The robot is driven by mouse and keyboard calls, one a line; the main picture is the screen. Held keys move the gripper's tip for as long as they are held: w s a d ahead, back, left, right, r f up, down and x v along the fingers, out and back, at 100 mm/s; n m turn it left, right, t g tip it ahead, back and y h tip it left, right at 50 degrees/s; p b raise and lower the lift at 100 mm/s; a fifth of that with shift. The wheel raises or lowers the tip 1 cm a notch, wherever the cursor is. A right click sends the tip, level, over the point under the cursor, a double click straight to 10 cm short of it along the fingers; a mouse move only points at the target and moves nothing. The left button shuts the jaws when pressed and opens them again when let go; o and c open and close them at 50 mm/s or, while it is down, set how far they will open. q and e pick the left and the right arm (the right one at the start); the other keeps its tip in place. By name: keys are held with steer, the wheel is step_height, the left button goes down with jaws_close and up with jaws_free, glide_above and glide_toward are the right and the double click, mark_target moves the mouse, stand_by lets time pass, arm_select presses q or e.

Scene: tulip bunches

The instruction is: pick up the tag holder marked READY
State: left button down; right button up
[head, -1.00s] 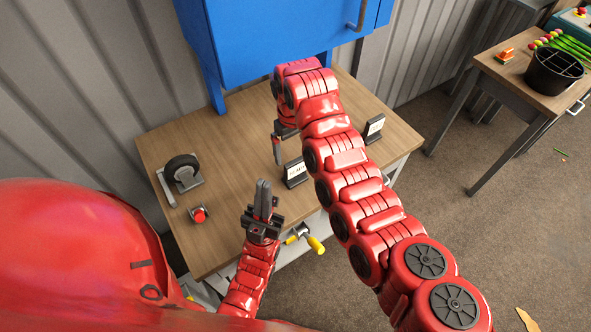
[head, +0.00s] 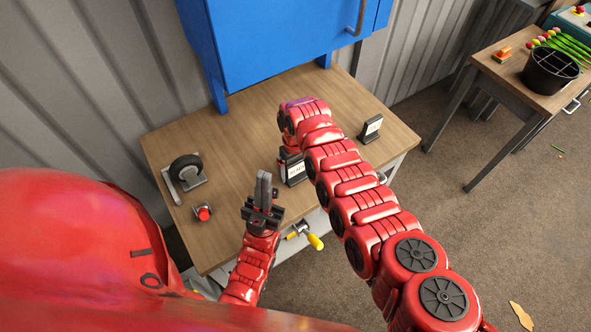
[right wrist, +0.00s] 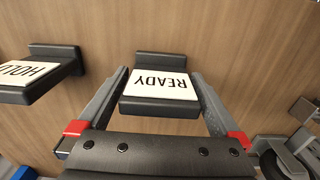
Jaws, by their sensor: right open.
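The READY tag holder (head: 295,171), black with a white card, stands on the wooden table in the head view, partly behind my right arm. In the right wrist view the READY holder (right wrist: 160,86) lies between the two fingers of my right gripper (right wrist: 160,76). The fingers are open, one on each side, with a narrow gap visible at each. In the head view my right gripper is mostly hidden by the arm. My left gripper (head: 263,186) points up over the table's front edge, left of the READY holder, its fingers close together and empty.
A second tag holder (head: 371,128), marked HOLD in the right wrist view (right wrist: 40,78), stands to the right. Bare tabletop (head: 240,125) lies between.

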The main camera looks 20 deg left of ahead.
steer(key=c, duration=1.2)
steer(key=shift+r, duration=0.15)
